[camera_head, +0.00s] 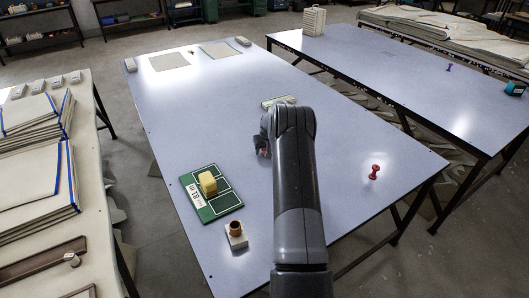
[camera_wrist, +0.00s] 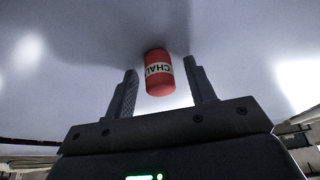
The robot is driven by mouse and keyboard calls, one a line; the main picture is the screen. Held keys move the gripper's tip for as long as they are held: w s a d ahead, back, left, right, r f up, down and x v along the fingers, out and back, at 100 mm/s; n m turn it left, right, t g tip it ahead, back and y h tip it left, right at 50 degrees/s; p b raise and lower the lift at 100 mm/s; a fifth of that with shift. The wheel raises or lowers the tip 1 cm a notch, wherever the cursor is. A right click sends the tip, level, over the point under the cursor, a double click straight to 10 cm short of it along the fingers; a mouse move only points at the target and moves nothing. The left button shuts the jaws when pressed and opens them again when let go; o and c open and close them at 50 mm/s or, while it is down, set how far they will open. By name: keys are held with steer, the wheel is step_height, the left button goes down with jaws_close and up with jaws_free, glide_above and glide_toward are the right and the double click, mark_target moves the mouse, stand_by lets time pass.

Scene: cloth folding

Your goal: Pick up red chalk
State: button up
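The red chalk (camera_wrist: 158,73) is a short red cylinder with a pale label reading "CHAL". In the wrist view it stands between and just beyond the two fingertips of my gripper (camera_wrist: 163,80). The fingers are apart, with a visible gap on each side of the chalk. In the head view my arm covers most of this spot; a small bit of red (camera_head: 264,152) shows beside my gripper (camera_head: 265,147), over the middle of the blue-grey table (camera_head: 215,110).
A green board (camera_head: 222,203) with a yellow block (camera_head: 208,183) lies at the front left. A small block with a brown round piece (camera_head: 236,232) is near it. A red pin-shaped object (camera_head: 374,172) stands at the right. A pale flat item (camera_head: 279,101) lies beyond my gripper.

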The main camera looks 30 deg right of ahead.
steer(key=c, duration=1)
steer(key=shift+r, duration=0.1)
